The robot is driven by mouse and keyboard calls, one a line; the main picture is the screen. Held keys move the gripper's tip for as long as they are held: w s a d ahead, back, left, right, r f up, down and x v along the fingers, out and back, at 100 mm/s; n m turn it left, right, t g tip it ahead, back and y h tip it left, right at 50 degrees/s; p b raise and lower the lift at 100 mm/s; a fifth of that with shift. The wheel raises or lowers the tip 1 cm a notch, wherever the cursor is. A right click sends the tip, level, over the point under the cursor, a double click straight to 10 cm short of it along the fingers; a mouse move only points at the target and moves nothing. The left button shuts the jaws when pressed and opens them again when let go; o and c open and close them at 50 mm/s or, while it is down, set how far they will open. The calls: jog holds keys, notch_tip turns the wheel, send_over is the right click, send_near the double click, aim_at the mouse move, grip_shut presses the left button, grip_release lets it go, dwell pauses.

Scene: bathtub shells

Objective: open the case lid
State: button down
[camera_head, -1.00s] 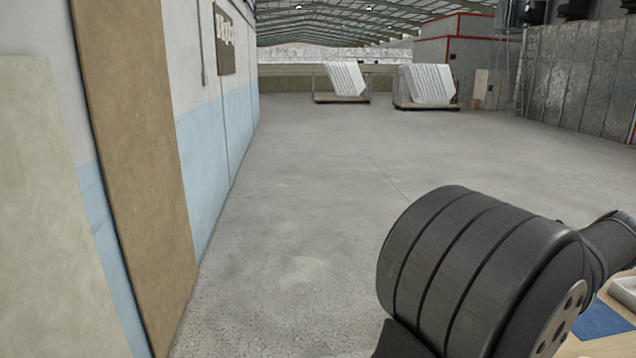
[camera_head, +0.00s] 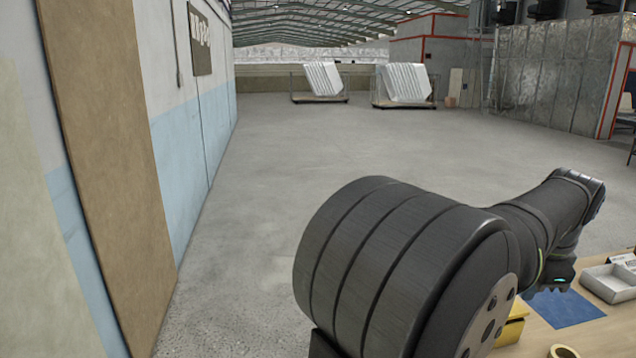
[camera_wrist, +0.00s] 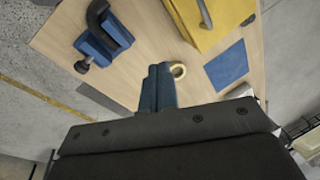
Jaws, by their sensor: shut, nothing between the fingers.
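A yellow case (camera_wrist: 222,22) lies on the wooden table at the top of the wrist view, partly cut off by the frame. A grey bar, perhaps its handle, crosses its top. The lid's seam cannot be made out. In the head view only a bit of yellow (camera_head: 512,326) shows beside my arm, which hides the rest. My gripper (camera_wrist: 160,68) has blue fingers, shut together and empty. It is over the table, apart from the case, which lies beyond and to the right of the fingertips in the wrist view.
A tape ring (camera_wrist: 182,72) lies near the fingertips in the wrist view. A blue mat (camera_wrist: 228,65) lies right of it. A blue and black clamp (camera_wrist: 98,45) lies at the left. A grey tray (camera_head: 606,284) is on the table's right. Open floor lies beyond the table.

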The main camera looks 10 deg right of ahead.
jog(key=w+f+m+t, duration=0.1)
jog(key=w+f+m, duration=0.2)
jog(key=f+m, duration=0.1)
jog(key=w+d+f+m+t+y, duration=0.1)
jog(key=w+f+m, duration=0.2)
jog(key=f+m, duration=0.1)
jog(key=w+f+m+t, duration=0.1)
jog(key=w+f+m, duration=0.2)
jog(key=f+m, duration=0.2)
jog(key=shift+w+d+m+t+y, duration=0.3)
jog(key=shift+w+d+m, duration=0.05)
jog(key=shift+m, duration=0.25)
dwell(0.4)
